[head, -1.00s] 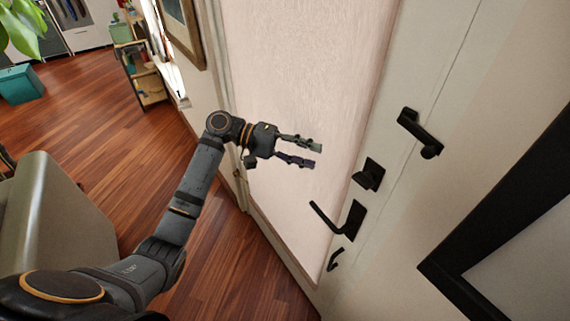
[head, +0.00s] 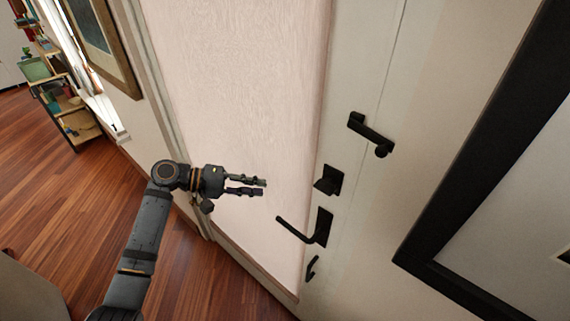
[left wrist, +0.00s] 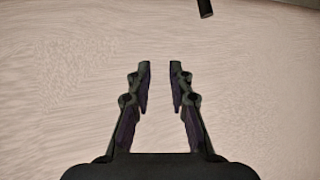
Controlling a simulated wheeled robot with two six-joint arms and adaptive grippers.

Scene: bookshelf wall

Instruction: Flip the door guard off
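The door guard (head: 370,134) is a black bar with a round knob end, mounted high near the door's right edge in the head view. It spans the seam between the pale pink door (head: 245,90) and the frame. My left gripper (head: 265,186) is to the left of and below the guard, in front of the door panel, apart from all the hardware. Its two fingers are parted and empty. In the left wrist view the open fingers (left wrist: 159,68) face the pale door, and a dark bar end (left wrist: 205,8) shows at the top edge. My right gripper is not in view.
Below the guard are a black deadbolt latch (head: 329,180), a lever handle (head: 308,228) and a small hook-shaped fitting (head: 312,267). A black-framed picture (head: 470,170) hangs at the right. A shelf (head: 65,95) stands far left. Wooden floor lies open at left.

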